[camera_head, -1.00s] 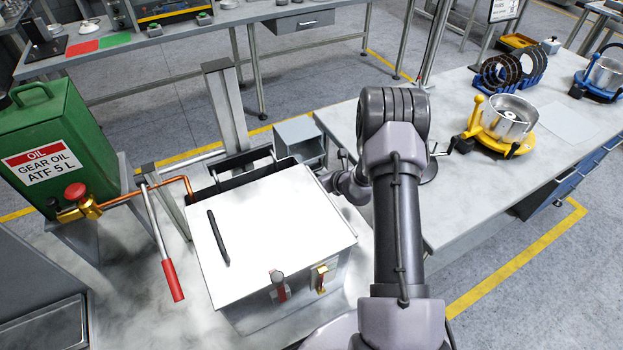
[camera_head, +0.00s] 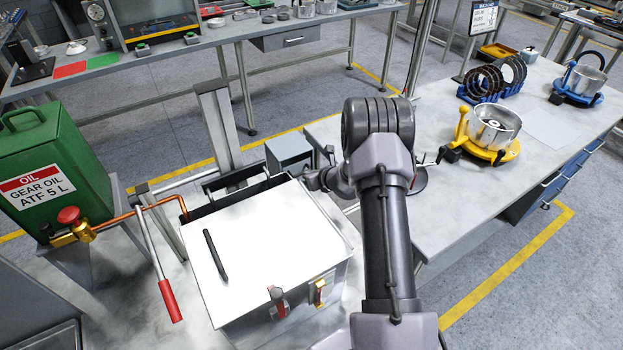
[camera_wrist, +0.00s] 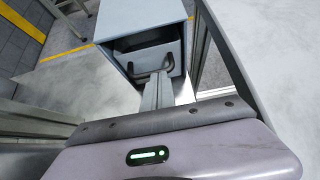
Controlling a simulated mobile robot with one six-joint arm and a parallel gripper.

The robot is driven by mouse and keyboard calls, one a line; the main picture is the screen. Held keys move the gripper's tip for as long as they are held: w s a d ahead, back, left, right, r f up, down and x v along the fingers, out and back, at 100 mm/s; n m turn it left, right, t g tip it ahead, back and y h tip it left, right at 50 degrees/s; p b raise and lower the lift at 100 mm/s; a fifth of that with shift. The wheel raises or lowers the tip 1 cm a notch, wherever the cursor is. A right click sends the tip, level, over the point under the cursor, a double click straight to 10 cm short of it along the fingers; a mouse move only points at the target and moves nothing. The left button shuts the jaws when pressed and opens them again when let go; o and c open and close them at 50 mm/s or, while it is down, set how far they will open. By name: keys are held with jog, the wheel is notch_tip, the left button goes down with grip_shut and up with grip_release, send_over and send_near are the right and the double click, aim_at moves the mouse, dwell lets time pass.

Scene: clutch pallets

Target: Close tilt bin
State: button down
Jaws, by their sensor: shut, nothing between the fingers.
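The tilt bin is a small grey box (camera_head: 289,151) behind the white-lidded case in the head view. The wrist view shows its grey housing (camera_wrist: 145,18) and a front panel with a dark handle (camera_wrist: 152,72). A dark gap shows above that panel; how far it is tilted I cannot tell exactly. My gripper (camera_wrist: 158,88) is shut and empty, its fingers pointing at the panel just below the handle. Whether they touch it I cannot tell.
A white-lidded case (camera_head: 265,245) stands close in front of the bin. A green oil can (camera_head: 50,165) and a red-handled lever (camera_head: 168,298) are at left. A long grey workbench (camera_head: 450,190) stands at right, bearing a yellow fixture (camera_head: 488,143).

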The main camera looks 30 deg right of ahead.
jog(key=shift+w+r, duration=0.25)
jog(key=shift+w, duration=0.05)
dwell(0.5)
